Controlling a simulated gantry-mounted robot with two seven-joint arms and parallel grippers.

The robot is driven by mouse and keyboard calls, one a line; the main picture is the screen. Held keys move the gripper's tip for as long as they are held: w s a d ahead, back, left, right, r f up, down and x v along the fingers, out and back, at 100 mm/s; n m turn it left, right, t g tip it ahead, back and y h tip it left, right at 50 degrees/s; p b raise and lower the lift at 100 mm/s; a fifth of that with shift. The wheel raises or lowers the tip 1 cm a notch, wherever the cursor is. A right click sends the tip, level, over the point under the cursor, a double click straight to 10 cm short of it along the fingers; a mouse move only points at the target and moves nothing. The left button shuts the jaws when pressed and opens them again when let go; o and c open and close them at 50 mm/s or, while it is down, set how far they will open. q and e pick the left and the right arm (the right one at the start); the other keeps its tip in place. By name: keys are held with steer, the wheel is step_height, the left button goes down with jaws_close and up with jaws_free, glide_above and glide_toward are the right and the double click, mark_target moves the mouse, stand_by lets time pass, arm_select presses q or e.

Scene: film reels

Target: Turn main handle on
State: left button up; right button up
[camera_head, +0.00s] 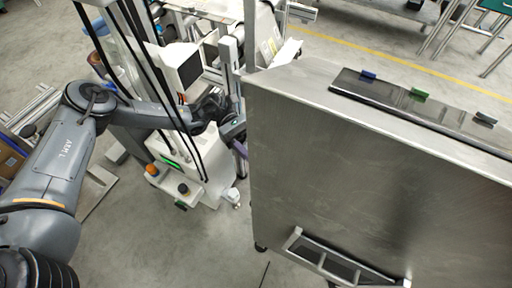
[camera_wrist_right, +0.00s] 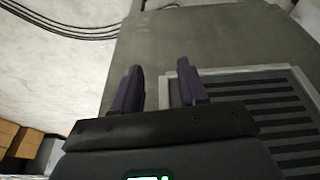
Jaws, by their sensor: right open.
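No part that I can clearly identify as the main handle shows in either view. A large brushed-metal cabinet (camera_head: 340,180) fills the right of the head view, and its grey panel (camera_wrist_right: 215,40) also shows in the right wrist view. My left gripper (camera_head: 240,135) is at the cabinet's left edge, partly hidden among machine parts; its opening is unclear. My right gripper (camera_wrist_right: 160,68) has two dark purple fingers spread apart with nothing between them. It points toward the cabinet panel, beside a framed slatted vent (camera_wrist_right: 260,105). I cannot tell whether it touches the panel.
A framed opening (camera_head: 345,262) is low on the cabinet's face. Blue, green and black tabs (camera_head: 419,94) sit on its dark top strip. A white machine with a screen (camera_head: 182,68) and an orange knob (camera_head: 152,170) stands left of it. Concrete floor (camera_head: 190,250) is open at the lower middle.

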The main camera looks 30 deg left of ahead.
arm_select(q)
steer(key=shift+d, duration=0.1)
steer(key=shift+c, duration=0.5)
steer(key=c, duration=0.8)
steer(key=shift+c, duration=0.2)
